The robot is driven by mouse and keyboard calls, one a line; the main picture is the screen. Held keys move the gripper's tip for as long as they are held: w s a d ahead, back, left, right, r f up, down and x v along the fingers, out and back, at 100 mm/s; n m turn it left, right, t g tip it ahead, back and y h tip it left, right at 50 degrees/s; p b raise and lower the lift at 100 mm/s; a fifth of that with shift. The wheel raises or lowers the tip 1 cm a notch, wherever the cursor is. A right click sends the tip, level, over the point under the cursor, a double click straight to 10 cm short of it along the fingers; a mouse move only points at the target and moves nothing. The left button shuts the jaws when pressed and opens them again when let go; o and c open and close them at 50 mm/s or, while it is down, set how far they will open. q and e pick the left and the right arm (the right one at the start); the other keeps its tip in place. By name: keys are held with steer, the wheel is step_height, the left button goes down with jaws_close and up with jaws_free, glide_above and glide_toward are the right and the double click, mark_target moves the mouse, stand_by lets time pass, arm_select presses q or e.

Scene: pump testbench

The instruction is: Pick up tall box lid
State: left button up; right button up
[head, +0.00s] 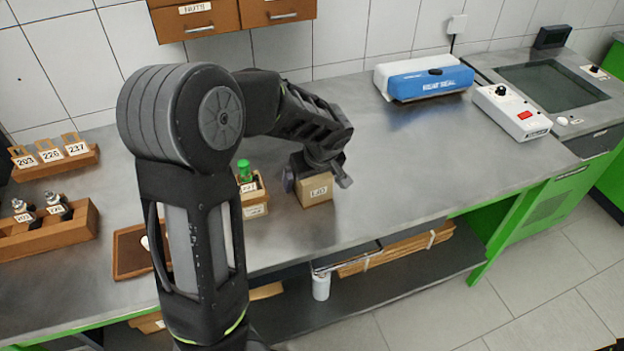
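The gripper hides the top of the box. My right gripper is not in view.
Left of the box is a labelled wooden holder (254,208) with a green-capped item (244,170). A brown tray (130,258) lies behind my arm. A blue-white heat sealer (428,78) and a white control box (512,112) stand at right. The bench between is clear.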

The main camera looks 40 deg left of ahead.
arm_select(q)
steer(key=shift+c, duration=0.5)
steer(key=c, duration=1.3)
steer(key=shift+r, duration=0.1)
step_height(320, 180, up, 10)
steer(key=shift+f+b, duration=0.1)
steer(key=shift+b, duration=0.45)
